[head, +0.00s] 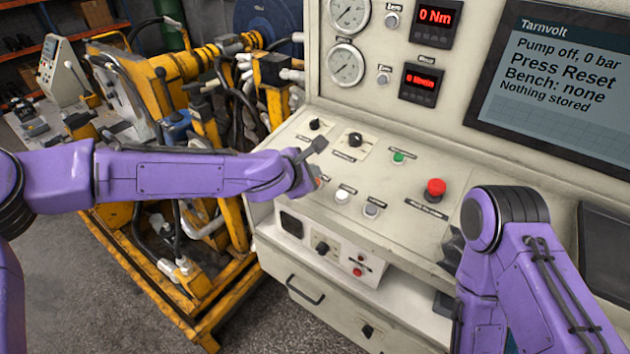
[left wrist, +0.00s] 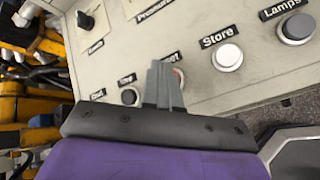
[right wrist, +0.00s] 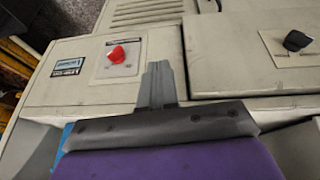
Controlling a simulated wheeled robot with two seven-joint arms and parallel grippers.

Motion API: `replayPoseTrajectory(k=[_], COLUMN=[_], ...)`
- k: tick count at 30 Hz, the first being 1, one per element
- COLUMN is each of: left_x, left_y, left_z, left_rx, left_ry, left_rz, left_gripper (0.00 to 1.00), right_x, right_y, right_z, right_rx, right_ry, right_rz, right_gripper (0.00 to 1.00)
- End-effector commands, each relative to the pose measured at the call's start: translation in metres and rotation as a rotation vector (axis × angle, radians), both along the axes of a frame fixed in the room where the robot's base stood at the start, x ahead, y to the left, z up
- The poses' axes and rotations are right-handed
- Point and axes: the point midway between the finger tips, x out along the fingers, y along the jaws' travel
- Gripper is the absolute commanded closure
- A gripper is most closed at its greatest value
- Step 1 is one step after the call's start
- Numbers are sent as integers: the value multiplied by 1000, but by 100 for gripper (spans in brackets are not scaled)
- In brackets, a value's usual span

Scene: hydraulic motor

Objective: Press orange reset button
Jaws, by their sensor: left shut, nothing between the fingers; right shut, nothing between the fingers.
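The orange reset button (left wrist: 178,77) shows in the left wrist view as a small orange-red sliver beside my left fingertips, which cover most of it and part of its label. In the head view only an orange edge (head: 318,182) shows past my left wrist. My left gripper (head: 316,147) is shut and empty, over the left part of the sloping panel; its fingers also show in the left wrist view (left wrist: 164,66). I cannot tell whether they touch the button. My right gripper (right wrist: 158,70) is shut and empty above a lower cabinet surface; in the head view my right arm largely hides it.
A white Store button (head: 342,196) and a grey Lamps button (head: 372,209) sit right of the reset button. A red mushroom button (head: 434,190) and a green button (head: 398,157) are farther right. The screen (head: 560,85) reads "Press Reset". A red switch (right wrist: 117,54) is near my right gripper.

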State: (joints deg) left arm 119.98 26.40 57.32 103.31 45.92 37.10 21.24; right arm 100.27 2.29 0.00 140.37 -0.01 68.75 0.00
Motion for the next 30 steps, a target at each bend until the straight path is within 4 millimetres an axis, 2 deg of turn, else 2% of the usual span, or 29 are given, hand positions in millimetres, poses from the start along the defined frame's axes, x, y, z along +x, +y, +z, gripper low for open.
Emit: replayPoseTrajectory(k=[20,30], left_x=[0,1], left_y=[0,-1], left_z=[0,-9], left_rx=[0,0], left_ry=[0,0], left_rz=[0,0], left_gripper=[100,100], right_x=[0,0], right_y=[0,0], right_z=[0,-5], right_rx=[0,0], right_ry=[0,0], right_rz=[0,0], right_gripper=[100,100])
